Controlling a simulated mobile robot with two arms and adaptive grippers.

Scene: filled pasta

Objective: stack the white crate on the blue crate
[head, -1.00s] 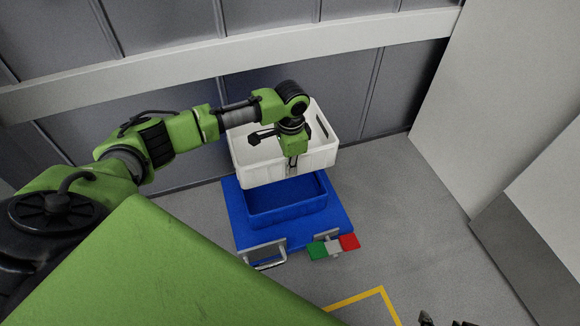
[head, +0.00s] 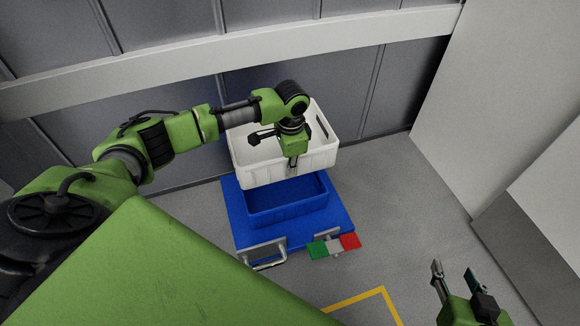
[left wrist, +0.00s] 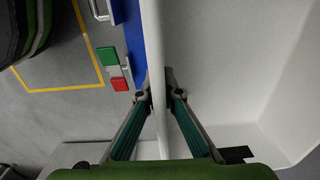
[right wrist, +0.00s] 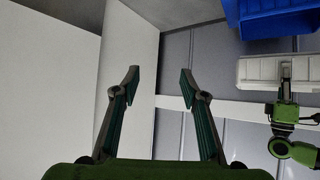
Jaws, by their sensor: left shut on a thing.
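The white crate (head: 315,160) is held by my left gripper (head: 292,162) by its near wall, above and a little behind the blue crate (head: 285,212) in the head view. In the left wrist view, my left gripper (left wrist: 160,92) has one finger on each side of the wall of the white crate (left wrist: 225,60). The blue crate sits on a blue platform, partly hidden by the white crate. My right gripper (head: 455,272) is open and empty at the lower right. It also shows open in the right wrist view (right wrist: 160,78), with both crates off to the right.
The blue platform (head: 240,225) has a metal handle (head: 265,255) and a green, grey and red panel (head: 334,246) at its front. Grey wall panels stand behind, and white blocks (head: 500,90) stand right. Floor with a yellow line (head: 355,298) is clear in front.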

